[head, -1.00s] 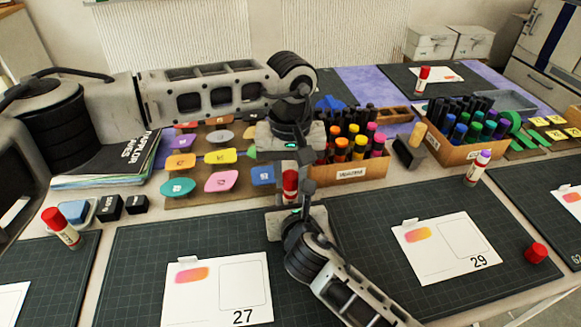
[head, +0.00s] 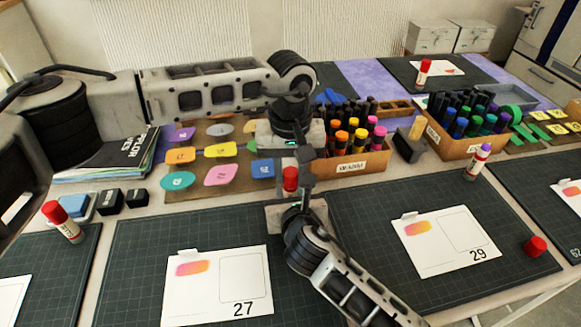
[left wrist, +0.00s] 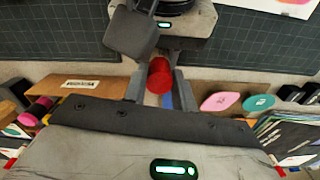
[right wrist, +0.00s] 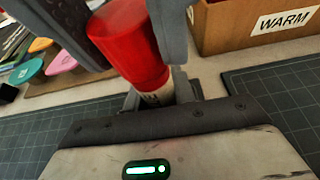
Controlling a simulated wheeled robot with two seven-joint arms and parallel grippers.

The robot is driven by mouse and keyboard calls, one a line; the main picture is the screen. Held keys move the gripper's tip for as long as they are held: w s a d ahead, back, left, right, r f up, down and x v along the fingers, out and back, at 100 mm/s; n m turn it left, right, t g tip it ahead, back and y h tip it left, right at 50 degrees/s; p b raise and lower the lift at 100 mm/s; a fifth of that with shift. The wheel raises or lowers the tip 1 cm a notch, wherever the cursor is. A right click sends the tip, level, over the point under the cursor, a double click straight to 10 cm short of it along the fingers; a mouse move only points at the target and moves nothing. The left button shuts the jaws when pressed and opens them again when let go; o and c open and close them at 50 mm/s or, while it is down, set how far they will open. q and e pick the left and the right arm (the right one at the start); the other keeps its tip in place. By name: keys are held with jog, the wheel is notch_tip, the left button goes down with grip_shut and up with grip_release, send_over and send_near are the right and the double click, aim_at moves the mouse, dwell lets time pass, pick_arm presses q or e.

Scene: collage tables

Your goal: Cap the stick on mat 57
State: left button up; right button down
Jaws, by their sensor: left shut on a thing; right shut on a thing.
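My left gripper (head: 291,166) reaches down from above and is shut on a red cap (head: 290,179). The cap also shows between its fingers in the left wrist view (left wrist: 160,76). My right gripper (head: 293,197) comes up from below and is shut on a white glue stick (right wrist: 158,95). In the right wrist view the red cap (right wrist: 130,38) sits in line over the stick's top. I cannot tell whether it is pressed fully on. The fingers hide much of the stick. No card reading 57 is legible.
Below are mat 27 (head: 135,285) and mat 29 (head: 375,215). A loose red cap (head: 536,246) lies on mat 29, and a purple-topped stick (head: 478,162) stands behind it. A red-capped stick (head: 62,222) stands left. A marker box (head: 350,168) is close behind the grippers.

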pick_arm(q)
jog(key=shift+f, duration=0.2)
jog(key=o, duration=1)
notch_tip(320, 180, up, 12)
pick_arm(e)
jog(key=c, duration=1.1)
grip_release()
